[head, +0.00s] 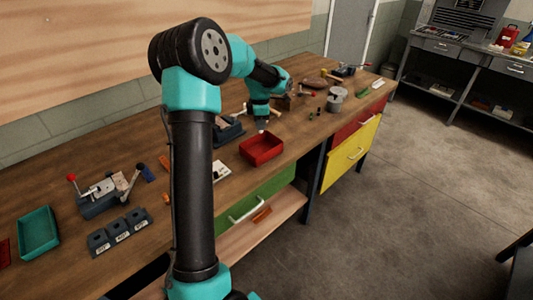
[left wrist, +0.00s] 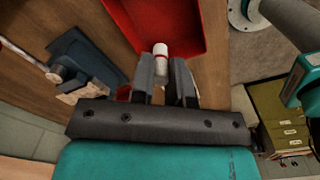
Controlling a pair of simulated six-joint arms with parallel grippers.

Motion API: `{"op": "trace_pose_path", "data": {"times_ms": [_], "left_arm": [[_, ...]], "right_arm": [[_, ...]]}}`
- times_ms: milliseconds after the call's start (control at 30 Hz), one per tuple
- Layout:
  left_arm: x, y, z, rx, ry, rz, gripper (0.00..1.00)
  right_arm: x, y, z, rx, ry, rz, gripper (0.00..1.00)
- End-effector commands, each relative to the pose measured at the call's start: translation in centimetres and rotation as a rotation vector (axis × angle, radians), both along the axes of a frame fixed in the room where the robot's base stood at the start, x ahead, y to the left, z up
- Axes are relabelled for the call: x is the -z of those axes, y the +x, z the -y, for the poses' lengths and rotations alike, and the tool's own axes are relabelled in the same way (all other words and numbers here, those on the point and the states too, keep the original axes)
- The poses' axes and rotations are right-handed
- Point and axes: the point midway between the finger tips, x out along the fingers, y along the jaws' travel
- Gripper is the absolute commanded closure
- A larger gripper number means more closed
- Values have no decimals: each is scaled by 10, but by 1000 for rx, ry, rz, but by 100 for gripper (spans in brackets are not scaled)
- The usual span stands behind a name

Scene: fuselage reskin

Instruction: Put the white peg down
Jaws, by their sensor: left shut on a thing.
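The white peg (left wrist: 161,53), with a red band, is between the two dark fingers of my left gripper (left wrist: 161,72) in the left wrist view. The gripper is shut on it, and the fingers hide its lower part. The peg's tip overlaps the near edge of the red tray (left wrist: 150,12) in that view; I cannot tell its height. In the head view my left gripper (head: 262,126) is just behind the red tray (head: 262,150), pointing down. The peg is too small to make out there. My right gripper is not in view.
A dark device (head: 228,131) stands just left of the red tray on the wooden bench (head: 140,262). A grey cylinder (head: 335,99) and small tools lie to its right. A teal tray (head: 39,232) and dark labelled blocks (head: 120,231) are at the left.

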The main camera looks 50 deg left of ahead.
Motion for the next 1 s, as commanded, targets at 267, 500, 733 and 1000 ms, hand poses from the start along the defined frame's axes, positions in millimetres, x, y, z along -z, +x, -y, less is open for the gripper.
{"op": "trace_pose_path", "data": {"times_ms": [267,500,733,1000], "left_arm": [[19,0,1,2,-1,-3,100],[57,0,1,1,-1,-3,100],[63,0,0,1,0,0,100],[71,0,1,2,0,-3,100]], "right_arm": [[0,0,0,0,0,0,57],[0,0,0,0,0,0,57],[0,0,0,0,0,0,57],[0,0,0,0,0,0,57]]}}
